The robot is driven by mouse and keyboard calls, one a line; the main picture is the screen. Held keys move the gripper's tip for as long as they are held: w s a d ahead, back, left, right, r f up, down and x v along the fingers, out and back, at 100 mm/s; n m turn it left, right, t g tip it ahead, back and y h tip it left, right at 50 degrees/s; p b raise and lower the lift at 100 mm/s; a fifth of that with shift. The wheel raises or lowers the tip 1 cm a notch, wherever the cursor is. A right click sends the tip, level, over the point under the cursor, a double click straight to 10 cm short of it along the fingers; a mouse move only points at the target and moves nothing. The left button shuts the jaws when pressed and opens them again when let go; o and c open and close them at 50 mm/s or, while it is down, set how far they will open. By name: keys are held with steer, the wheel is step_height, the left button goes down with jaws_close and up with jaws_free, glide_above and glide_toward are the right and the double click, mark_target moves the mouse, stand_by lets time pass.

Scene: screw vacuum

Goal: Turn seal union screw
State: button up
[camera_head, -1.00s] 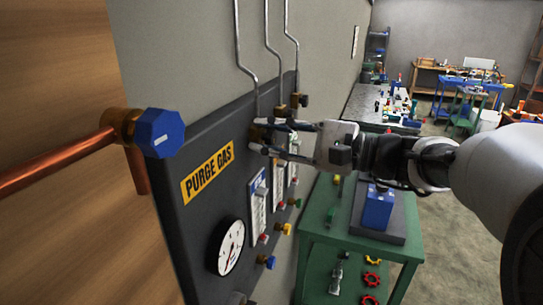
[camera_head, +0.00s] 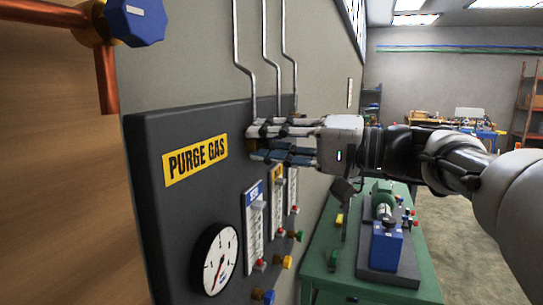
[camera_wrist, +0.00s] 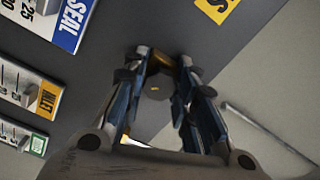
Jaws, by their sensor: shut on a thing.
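The seal union screw is a brass fitting (camera_head: 252,145) at the foot of the leftmost thin pipe, at the upper edge of the dark panel. It also shows in the wrist view (camera_wrist: 157,64), between the fingertips. My gripper (camera_head: 256,143) reaches in from the right, its fingers on both sides of the fitting. In the wrist view my gripper (camera_wrist: 162,75) is shut on it, and the fingers hide part of its sides. The SEAL flowmeter (camera_head: 253,228) with a blue label sits on the panel below; its label (camera_wrist: 72,22) is upper left in the wrist view.
The dark panel (camera_head: 150,190) carries a PURGE GAS sign (camera_head: 195,160), a round gauge (camera_head: 216,258) and coloured knobs. A blue valve knob (camera_head: 138,20) on copper pipe is upper left. A green bench (camera_head: 415,285) stands at the right below my arm. Thin pipes rise close by the gripper.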

steer(key=n, duration=0.4)
steer(key=shift+r+n, duration=0.1)
steer(key=shift+n, duration=0.3)
steer(key=n, duration=0.9)
steer(key=shift+n, duration=0.4)
steer(key=n, duration=0.5)
steer(key=shift+r, duration=0.1)
steer(key=o, duration=1)
steer(key=shift+a, duration=0.15)
steer(key=shift+c, duration=0.2)
steer(key=shift+o, duration=0.6)
steer(key=shift+f, duration=0.2)
